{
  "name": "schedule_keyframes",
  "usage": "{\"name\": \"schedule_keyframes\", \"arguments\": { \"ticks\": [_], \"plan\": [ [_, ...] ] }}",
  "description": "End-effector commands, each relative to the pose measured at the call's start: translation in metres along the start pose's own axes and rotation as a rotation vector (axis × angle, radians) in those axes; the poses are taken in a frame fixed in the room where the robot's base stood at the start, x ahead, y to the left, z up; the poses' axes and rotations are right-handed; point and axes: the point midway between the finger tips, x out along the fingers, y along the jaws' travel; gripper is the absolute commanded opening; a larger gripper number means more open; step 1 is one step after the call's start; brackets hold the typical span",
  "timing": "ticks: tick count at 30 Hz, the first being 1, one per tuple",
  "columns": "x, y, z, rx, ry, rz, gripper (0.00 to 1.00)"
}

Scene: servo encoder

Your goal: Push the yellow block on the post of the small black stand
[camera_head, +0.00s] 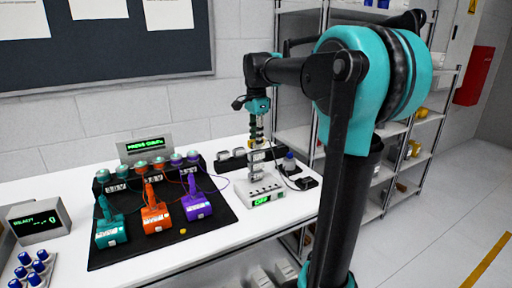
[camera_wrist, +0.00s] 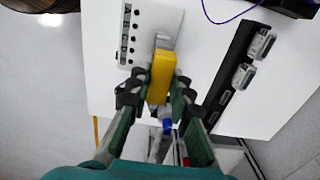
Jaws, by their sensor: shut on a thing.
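The yellow block (camera_wrist: 161,75) sits between the two green fingers of my gripper (camera_wrist: 160,92) in the wrist view, and the gripper is shut on it. A grey part shows just beyond the block's far end, over a white panel with black dots; I cannot tell whether they touch. In the head view my gripper (camera_head: 257,125) points down above a white base with a green display (camera_head: 264,196) and a grey upright.
Teal (camera_head: 111,232), orange (camera_head: 156,216) and purple (camera_head: 197,206) devices stand on a black mat (camera_head: 130,255) to the left, with loose cables. A black strip with clear-topped parts (camera_wrist: 232,75) lies right in the wrist view.

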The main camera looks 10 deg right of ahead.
Motion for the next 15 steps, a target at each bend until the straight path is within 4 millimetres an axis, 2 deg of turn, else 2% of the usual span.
{"name": "schedule_keyframes", "arguments": {
  "ticks": [15],
  "plan": [
    [-0.029, 0.000, 0.000, 0.000, 0.000, 0.000, 0.00]
  ]
}}
